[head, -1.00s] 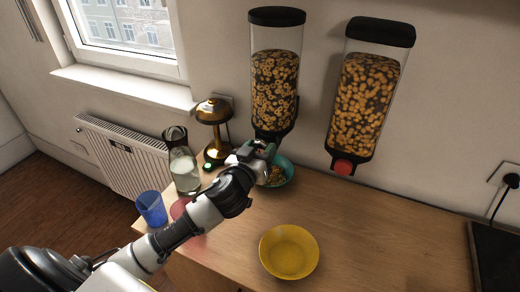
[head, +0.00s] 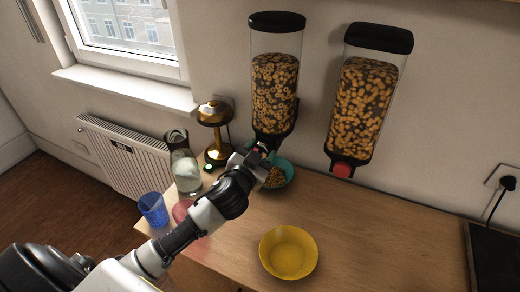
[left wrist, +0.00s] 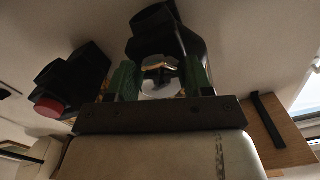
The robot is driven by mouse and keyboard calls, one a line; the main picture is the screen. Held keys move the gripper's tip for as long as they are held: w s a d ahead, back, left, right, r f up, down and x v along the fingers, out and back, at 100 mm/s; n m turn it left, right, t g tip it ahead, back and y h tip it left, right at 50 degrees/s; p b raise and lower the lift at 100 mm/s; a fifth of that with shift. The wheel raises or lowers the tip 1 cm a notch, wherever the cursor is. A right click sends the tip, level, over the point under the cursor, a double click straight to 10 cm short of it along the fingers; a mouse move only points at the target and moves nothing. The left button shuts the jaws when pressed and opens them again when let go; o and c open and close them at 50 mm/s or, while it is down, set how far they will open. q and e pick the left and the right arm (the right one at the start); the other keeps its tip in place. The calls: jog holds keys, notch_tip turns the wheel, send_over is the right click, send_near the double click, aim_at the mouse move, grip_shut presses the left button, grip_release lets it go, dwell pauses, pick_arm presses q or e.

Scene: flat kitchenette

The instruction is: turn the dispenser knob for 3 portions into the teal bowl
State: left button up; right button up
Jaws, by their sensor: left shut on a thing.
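The left dispenser (head: 274,95) is a clear tank of ring-shaped cereal with a black lid and black base, on the wall. My left gripper (head: 262,149) is shut on the dispenser knob at its base. The teal bowl (head: 289,168) sits on the counter below the outlet, holding some cereal and partly hidden by my gripper. My right gripper is not in view.
A second dispenser (head: 367,105) with a red knob (head: 342,170) hangs to the right. A yellow bowl (head: 288,252) stands in front. A glass jug (head: 184,165), brass lamp (head: 215,130), blue cup (head: 153,209) and a pink item lie left. The counter's right-middle is clear.

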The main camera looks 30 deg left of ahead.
pick_arm(q)
jog(key=m+p, duration=0.1)
jog(key=m, duration=0.4)
jog(key=shift+r+m+p, duration=0.1)
jog(key=shift+m+p, duration=0.2)
jog(key=shift+p, duration=0.1)
jog(key=m+p, duration=0.1)
jog(key=m, duration=0.4)
jog(key=shift+a+m+p, duration=0.1)
jog(key=shift+m+p, duration=0.2)
jog(key=shift+p, duration=0.05)
jog(key=o, duration=0.9)
jog(key=shift+o, duration=0.2)
jog(key=s+b, duration=0.2)
jog(key=s, duration=0.8)
jog(key=shift+s+d+b, duration=0.3)
jog(key=shift+s+d, duration=0.05)
jog(key=shift+s, duration=0.05)
